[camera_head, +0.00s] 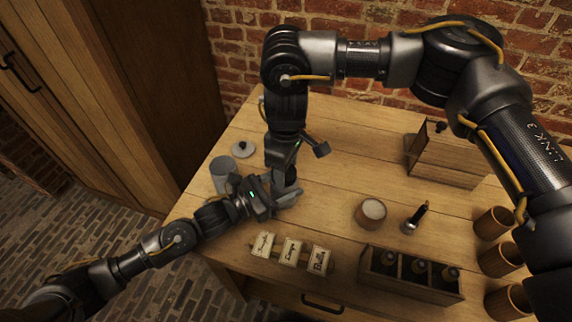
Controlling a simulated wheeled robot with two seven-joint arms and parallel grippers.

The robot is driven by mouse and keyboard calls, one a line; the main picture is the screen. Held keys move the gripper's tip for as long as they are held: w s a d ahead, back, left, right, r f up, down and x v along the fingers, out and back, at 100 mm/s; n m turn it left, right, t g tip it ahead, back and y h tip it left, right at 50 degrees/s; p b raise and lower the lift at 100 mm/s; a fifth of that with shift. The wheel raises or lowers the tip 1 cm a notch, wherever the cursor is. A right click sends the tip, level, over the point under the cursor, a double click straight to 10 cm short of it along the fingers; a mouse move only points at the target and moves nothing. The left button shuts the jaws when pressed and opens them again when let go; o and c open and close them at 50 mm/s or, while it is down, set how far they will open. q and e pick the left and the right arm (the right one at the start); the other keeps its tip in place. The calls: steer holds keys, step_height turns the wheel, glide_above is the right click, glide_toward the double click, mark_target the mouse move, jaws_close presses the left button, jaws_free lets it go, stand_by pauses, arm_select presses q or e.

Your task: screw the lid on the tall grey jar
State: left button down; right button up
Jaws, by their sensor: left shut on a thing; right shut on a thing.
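My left gripper (268,196) and my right gripper (287,180) meet over the left part of the table. The left one comes in from the side and is shut on a grey jar (290,199), mostly hidden by the grippers. The right one points down from above and is shut at the jar's top; the lid there is hidden, and I cannot tell how it sits. Another grey cylindrical jar (222,172) stands apart to the left. A pale round lid with a dark knob (243,149) lies behind it.
Label cards (290,252) stand at the front. A round pale-topped jar (371,212), a dark-handled tool (415,217), a wooden crate of bottles (383,287), wooden cups (494,222) and a wooden box (445,160) occupy the right. The table (345,130) is clear at the back middle.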

steer(key=m, duration=0.7)
steer(key=shift+s+a, duration=0.15)
steer(key=m, duration=0.4)
steer(key=shift+a+m, duration=0.1)
steer(key=shift+m, duration=0.3)
steer(key=o, duration=0.9)
steer(key=shift+o, duration=0.2)
steer(key=shift+c, duration=0.3)
